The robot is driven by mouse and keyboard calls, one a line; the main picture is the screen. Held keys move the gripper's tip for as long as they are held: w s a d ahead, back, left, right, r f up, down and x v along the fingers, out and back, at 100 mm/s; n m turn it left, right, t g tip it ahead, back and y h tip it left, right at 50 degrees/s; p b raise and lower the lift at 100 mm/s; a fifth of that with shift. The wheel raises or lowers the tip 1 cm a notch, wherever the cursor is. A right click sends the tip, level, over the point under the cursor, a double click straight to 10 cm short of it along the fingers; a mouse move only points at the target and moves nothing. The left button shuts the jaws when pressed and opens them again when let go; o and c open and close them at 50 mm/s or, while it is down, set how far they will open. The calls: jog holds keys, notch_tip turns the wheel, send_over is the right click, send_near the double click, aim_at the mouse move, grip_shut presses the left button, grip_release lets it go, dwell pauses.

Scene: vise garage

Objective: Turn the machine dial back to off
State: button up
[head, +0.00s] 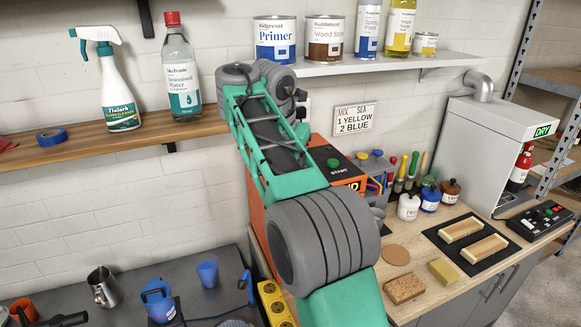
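An orange machine (257,205) with a dark top panel stands on the workbench behind my arm. A green button (333,163) marked START shows on that panel. My arm covers much of the machine's front and left side. I cannot make out a dial on it; one may be hidden behind the arm. A grey cabinet machine (478,140) with a green DRY sign stands at the right, and no dial shows on it. My arm rises across the middle of the view, and my gripper does not show.
A black control box (541,221) sits at the bench's right end. Brushes and paint jars (408,207) stand beside the machine. A black mat (470,243) holds two wooden pieces. Cans (275,40) stand on a shelf above.

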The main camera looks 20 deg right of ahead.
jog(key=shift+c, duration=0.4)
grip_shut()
